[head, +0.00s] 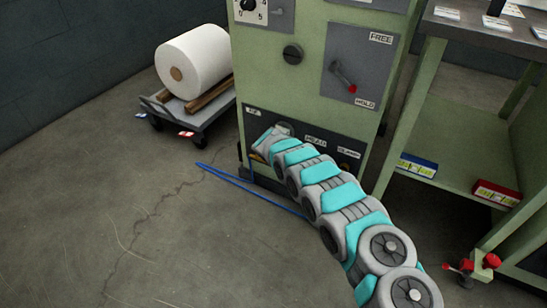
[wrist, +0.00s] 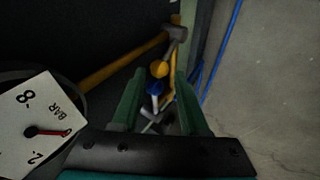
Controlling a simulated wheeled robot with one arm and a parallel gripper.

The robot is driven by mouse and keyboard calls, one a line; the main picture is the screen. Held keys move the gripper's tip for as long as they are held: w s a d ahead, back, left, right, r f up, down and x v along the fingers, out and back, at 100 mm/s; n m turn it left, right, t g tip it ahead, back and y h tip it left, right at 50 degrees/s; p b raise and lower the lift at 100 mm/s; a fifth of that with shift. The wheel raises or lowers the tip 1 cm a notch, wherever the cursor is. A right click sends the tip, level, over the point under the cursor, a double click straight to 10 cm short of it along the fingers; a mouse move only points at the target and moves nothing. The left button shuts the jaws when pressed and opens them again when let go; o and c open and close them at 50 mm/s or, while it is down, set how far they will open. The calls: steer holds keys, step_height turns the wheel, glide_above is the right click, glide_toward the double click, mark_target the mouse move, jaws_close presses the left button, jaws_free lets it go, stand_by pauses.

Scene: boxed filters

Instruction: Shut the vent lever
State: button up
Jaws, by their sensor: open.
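A green machine (head: 310,95) stands at the back, with a dark lower panel (head: 352,145) carrying white labels. My arm reaches across this panel, and my gripper (head: 262,143) is at its left end, partly hidden by the arm. In the wrist view my gripper (wrist: 160,88) is open, with its two green fingers apart. Between and just beyond the fingers are a yellow ball-shaped end (wrist: 160,69) and a blue part (wrist: 155,88) above metal pieces. A longer orange-yellow bar (wrist: 112,66) runs to a grey fitting (wrist: 177,33). I cannot tell which is the vent lever, or any contact.
A gauge (wrist: 38,128) marked BAR lies left of the fingers. A red-tipped lever (head: 343,77) sits on the upper FREE/HOLD plate. A cart (head: 215,107) with a white roll is at left, and a green bench (head: 465,150) at right. Blue lines (head: 250,187) lie on the floor.

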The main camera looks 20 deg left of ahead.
steer(key=v, duration=0.6)
steer(key=shift+s, duration=0.15)
stand_by(0.6)
